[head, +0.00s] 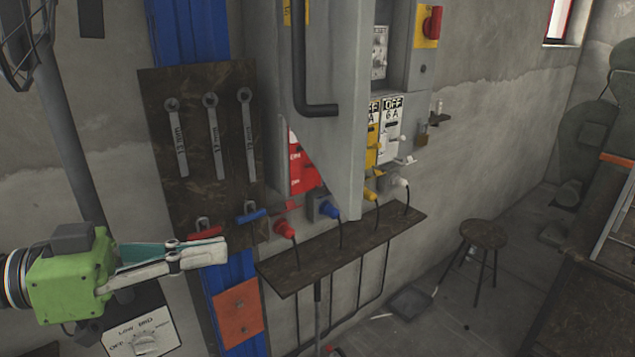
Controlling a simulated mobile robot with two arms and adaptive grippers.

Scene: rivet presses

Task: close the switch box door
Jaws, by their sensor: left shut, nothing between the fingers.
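The grey switch box door (345,60) stands open in the upper middle of the head view, jutting out from the wall. A dark bent handle (300,85) is on its face. The door hides part of the switch box, where red, yellow and white switch panels (391,125) show around it. My left gripper (226,250) is at the lower left, shut and empty, its fingers pointing right. It appears to the left of and below the door, apart from it. My right gripper is not in view.
A dark tool board (218,120) with several wrenches hangs left of the door. Coloured plugs with cables (330,210) sit below it, above a narrow wooden shelf (290,277). A stool (483,235) and machinery stand to the right, with open floor between.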

